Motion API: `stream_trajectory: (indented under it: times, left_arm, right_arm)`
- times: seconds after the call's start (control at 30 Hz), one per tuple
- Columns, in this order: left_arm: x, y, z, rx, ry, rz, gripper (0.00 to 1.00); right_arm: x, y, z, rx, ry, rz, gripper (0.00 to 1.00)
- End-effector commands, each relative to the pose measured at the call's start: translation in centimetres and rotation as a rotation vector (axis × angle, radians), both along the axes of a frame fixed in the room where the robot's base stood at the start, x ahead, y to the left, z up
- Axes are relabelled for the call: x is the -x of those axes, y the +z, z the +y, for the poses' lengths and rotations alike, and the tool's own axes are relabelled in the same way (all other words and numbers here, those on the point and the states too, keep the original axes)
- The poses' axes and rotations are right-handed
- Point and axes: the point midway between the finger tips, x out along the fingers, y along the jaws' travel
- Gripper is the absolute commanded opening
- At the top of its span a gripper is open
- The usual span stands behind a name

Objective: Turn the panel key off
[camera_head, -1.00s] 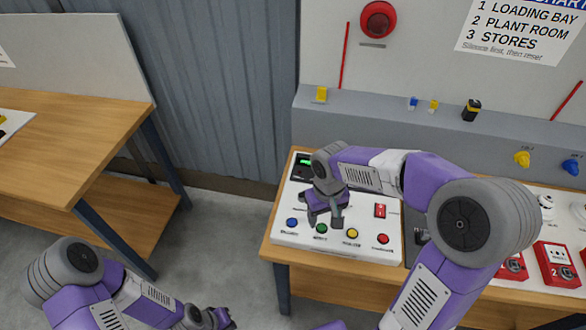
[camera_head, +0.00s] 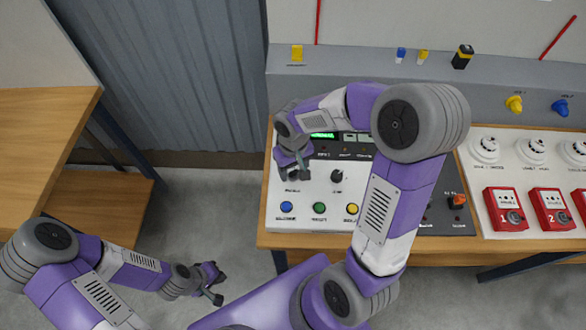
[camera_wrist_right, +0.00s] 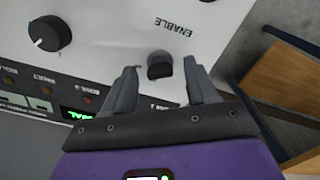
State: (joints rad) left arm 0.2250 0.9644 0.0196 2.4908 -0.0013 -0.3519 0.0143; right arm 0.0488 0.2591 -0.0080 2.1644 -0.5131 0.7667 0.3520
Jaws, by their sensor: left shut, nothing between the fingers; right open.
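The panel key is a small black knob (camera_wrist_right: 159,65) beside the word ENABLE on the white panel (camera_wrist_right: 100,20) in the right wrist view. My right gripper (camera_wrist_right: 159,78) is open, with one finger on each side of the key and visible gaps. Whether the fingertips reach down to key height is unclear. In the head view my right gripper (camera_head: 294,176) is over the left part of the panel and hides the key. My left gripper (camera_head: 219,287) is shut and empty, over the floor left of the bench.
A black pointer knob (camera_head: 337,177) stands right of the gripper. Blue (camera_head: 287,207), green (camera_head: 319,208) and yellow (camera_head: 352,209) buttons line the panel's front. A lit green display (camera_head: 322,135) is behind. Red call points (camera_head: 505,208) stand to the right.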

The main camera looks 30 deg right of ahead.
Motion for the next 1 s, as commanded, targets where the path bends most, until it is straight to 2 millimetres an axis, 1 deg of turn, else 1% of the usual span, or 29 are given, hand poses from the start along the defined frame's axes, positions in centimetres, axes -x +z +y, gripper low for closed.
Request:
stream_trajectory:
  times: [0.1,0.3,0.37,0.6,0.67,0.7,1.0]
  left_arm:
    - [-0.01,-0.08,-0.01,0.0,0.0,0.0,0.0]
    - [-0.01,-0.05,-0.01,0.0,0.0,0.0,0.0]
    - [-0.01,-0.05,-0.01,0.0,0.0,0.0,0.0]
    - [-0.01,-0.06,-0.01,0.0,0.0,0.0,0.0]
    - [-0.01,-0.06,-0.01,0.0,0.0,0.0,0.0]
    - [-0.01,-0.06,-0.01,0.0,0.0,0.0,0.0]
    - [-0.01,0.11,-0.01,0.0,0.0,0.0,0.0]
  right_arm:
    - [-0.01,-0.41,-0.02,0.0,-0.001,-0.001,0.57]
    - [-0.01,-0.39,-0.02,0.0,0.0,-0.001,0.57]
    - [-0.01,-0.39,-0.02,0.0,0.0,-0.001,0.5]
    - [-0.01,-0.38,-0.02,0.0,0.0,-0.001,0.13]
    - [-0.01,-0.38,-0.02,0.0,0.0,-0.001,0.04]
    - [-0.01,-0.37,-0.02,0.0,0.0,-0.001,0.01]
    - [-0.01,-0.33,-0.02,0.0,0.046,-0.001,0.01]
